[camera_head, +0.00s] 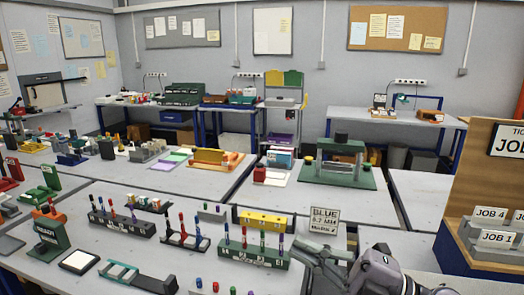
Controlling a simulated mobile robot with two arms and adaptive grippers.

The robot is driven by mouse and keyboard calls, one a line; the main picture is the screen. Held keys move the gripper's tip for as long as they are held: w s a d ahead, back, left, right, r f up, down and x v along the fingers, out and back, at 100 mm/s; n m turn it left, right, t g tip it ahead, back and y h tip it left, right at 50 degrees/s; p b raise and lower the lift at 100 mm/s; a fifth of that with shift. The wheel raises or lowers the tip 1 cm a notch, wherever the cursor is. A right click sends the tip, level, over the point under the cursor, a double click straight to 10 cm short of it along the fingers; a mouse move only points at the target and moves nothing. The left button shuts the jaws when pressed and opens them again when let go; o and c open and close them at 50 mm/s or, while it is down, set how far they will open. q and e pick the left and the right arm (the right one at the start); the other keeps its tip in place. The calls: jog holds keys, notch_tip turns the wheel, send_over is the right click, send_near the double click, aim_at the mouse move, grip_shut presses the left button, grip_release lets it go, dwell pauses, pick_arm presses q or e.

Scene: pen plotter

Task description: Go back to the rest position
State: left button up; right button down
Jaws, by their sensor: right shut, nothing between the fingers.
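My right gripper (316,254) comes in at the lower right, with its purple-grey wrist at the bottom edge. Its dark fingers point left over the front table, and they are shut with nothing between them. The fingers are close to the right end of a green pen rack (252,254) and in front of a small sign reading BLUE (323,220). I cannot tell whether they touch either one. My left gripper is not in view.
Pen racks, including a dark one (122,224), crowd the front table. A wooden board with job card holders (494,238) stands at right. A green-based press (340,172) stands on the table behind. Bare tabletop (415,190) shows right of the press.

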jog(key=w+d+f+m+t+h, duration=0.3)
jog(key=d+m+t+h, duration=0.2)
jog(key=m+t+h, duration=0.3)
jog(key=w+d+f+m+t+h, duration=0.2)
jog(key=d+m+t+h, duration=0.3)
jog(key=m, duration=0.6)
jog(key=s+d+f+m+g+h, duration=0.1)
jog(key=d+f+m+g+h, duration=0.25)
jog(key=f, duration=0.45)
jog(key=s+d+f+m+g+h, duration=0.2)
jog(key=f+m+h, duration=0.15)
jog(key=f, duration=0.35)
jog(key=s+a+f+m+g, duration=0.1)
jog(key=s+a+f+g, duration=0.1)
jog(key=s+f+g, duration=1.45)
jog(key=s+f+t, duration=0.2)
jog(key=s+f, duration=0.1)
jog(key=f, duration=1.1)
jog(key=s+f+t, duration=0.1)
jog(key=s+f, duration=0.3)
jog(key=f, duration=0.9)
jog(key=s+d+f+g, duration=0.1)
jog(key=s+d+f, duration=0.1)
jog(key=s+f, duration=1.4)
jog(key=shift+s+d+f, duration=0.25)
jog(key=shift+d+f, duration=0.1)
jog(key=shift+d, duration=0.05)
